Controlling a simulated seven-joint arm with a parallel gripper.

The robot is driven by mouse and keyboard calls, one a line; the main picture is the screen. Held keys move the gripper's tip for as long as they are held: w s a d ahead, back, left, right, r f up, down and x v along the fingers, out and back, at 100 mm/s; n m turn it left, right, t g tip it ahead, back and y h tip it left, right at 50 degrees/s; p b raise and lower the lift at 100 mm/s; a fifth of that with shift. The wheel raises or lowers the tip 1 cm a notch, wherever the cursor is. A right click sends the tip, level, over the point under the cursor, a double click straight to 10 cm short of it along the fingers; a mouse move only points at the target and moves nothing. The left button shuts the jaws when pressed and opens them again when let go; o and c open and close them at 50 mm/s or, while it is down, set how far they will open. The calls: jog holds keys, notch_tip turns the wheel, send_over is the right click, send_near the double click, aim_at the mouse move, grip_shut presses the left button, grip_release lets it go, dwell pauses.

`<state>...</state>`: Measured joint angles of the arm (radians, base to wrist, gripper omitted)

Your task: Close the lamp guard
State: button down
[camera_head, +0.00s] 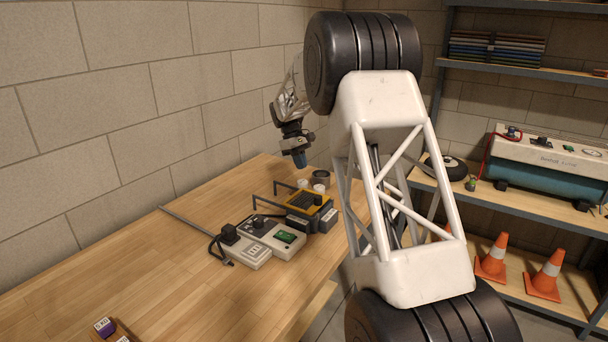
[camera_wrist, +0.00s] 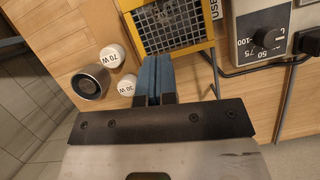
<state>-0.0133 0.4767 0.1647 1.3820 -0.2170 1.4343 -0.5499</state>
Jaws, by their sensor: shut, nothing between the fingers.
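The lamp unit shows in the head view as a yellow frame (camera_head: 318,212) with a dark grille inside, at the far end of the bench. I cannot tell how far the guard stands open. My gripper (camera_head: 300,164) points down above and behind the unit in the head view. Its blue fingers (camera_wrist: 154,58) are shut together and empty, overlapping the frame's near edge in the wrist view. I cannot tell whether they touch it.
Two white caps marked 70 W (camera_wrist: 111,55) and 30 W (camera_wrist: 126,86) and a grey cup (camera_wrist: 91,81) stand beside the frame. A control box with a dial (camera_wrist: 264,38) is on the other side. Thin grey rods stick out from the unit. The bench's near left (camera_head: 110,270) is mostly clear.

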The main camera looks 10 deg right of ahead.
aim_at(306, 197)
jog(key=shift+w+a+r, duration=0.1)
jog(key=shift+w+r, duration=0.05)
jog(key=shift+r, duration=0.4)
jog(key=w+a+f+n, duration=0.1)
jog(key=w+a+f, duration=0.2)
jog(key=w+a, duration=0.3)
jog(key=a, duration=0.4)
jog(key=shift+w+a+n+h, duration=0.3)
jog(key=shift+a+n, duration=0.05)
jog(key=shift+n, duration=0.05)
jog(key=shift+f, duration=0.1)
jog(key=x, duration=0.9)
jog(key=shift+w+f, duration=0.1)
jog(key=shift+f, duration=0.3)
jog(key=shift+s+d+f, duration=0.15)
jog(key=shift+s+d, duration=0.85)
jog(key=shift+d, duration=0.05)
jog(key=shift+s+d, duration=0.45)
jog(key=shift+s, duration=0.05)
